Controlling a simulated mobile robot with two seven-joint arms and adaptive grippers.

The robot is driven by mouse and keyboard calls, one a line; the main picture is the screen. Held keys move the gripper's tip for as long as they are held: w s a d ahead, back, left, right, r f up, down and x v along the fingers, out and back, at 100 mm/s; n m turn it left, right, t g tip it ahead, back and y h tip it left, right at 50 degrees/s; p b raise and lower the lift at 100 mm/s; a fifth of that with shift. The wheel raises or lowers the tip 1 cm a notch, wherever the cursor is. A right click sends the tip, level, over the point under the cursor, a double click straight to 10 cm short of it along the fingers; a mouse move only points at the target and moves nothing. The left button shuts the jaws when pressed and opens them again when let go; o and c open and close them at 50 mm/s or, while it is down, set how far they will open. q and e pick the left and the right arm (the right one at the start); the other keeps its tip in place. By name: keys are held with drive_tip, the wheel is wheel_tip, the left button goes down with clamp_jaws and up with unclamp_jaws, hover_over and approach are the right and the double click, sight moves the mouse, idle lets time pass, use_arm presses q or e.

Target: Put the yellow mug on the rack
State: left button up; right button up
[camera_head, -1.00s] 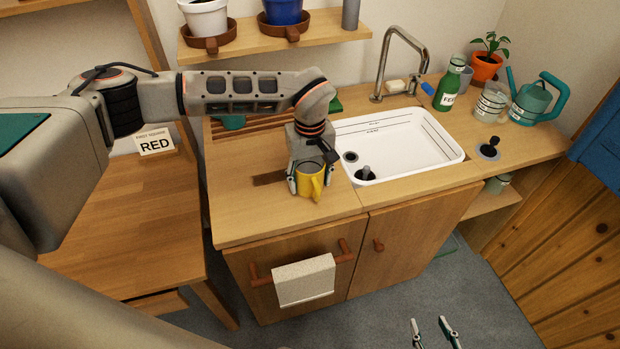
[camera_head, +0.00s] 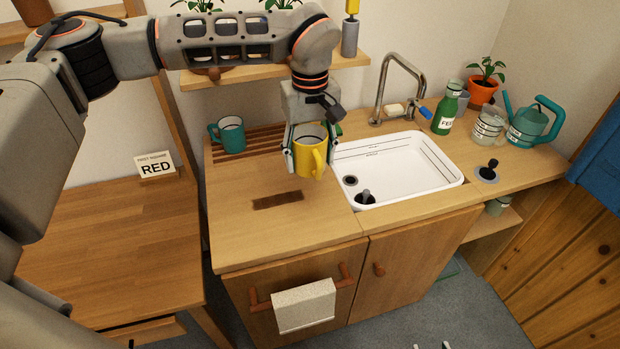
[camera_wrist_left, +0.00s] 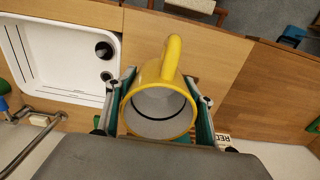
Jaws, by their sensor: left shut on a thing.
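The yellow mug (camera_head: 308,160) is upright in my left gripper (camera_head: 307,168), whose fingers are shut on opposite sides of it. It is held above the counter, left of the sink, with its handle toward the front. The left wrist view shows the mug (camera_wrist_left: 158,108) between the two fingers (camera_wrist_left: 160,112), its inside empty. The slatted wooden rack (camera_head: 262,139) lies at the back left of the counter, partly hidden behind my gripper and the mug. A teal mug (camera_head: 230,136) stands on its left part. Only the fingertips of my right gripper (camera_head: 432,346) show, apart, at the bottom edge.
The white sink (camera_head: 410,165) and its tap (camera_head: 383,85) are right of the held mug. A shelf (camera_head: 270,71) with potted plants hangs above the rack. A dark rectangular patch (camera_head: 278,200) marks the otherwise clear front left counter.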

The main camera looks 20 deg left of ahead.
use_arm(q)
wheel_tip(320, 180, up, 4)
drive_tip(key=shift+a+r, duration=0.1)
drive_tip(key=s+a+f+m, duration=0.6)
drive_tip(key=s+a+f, duration=0.1)
drive_tip(key=s, duration=0.3)
drive_tip(key=shift+a+f+m, duration=0.15)
drive_tip(key=shift+a+m, duration=0.25)
drive_tip(key=shift+a, duration=0.05)
use_arm(e)
drive_tip(key=shift+r, duration=0.1)
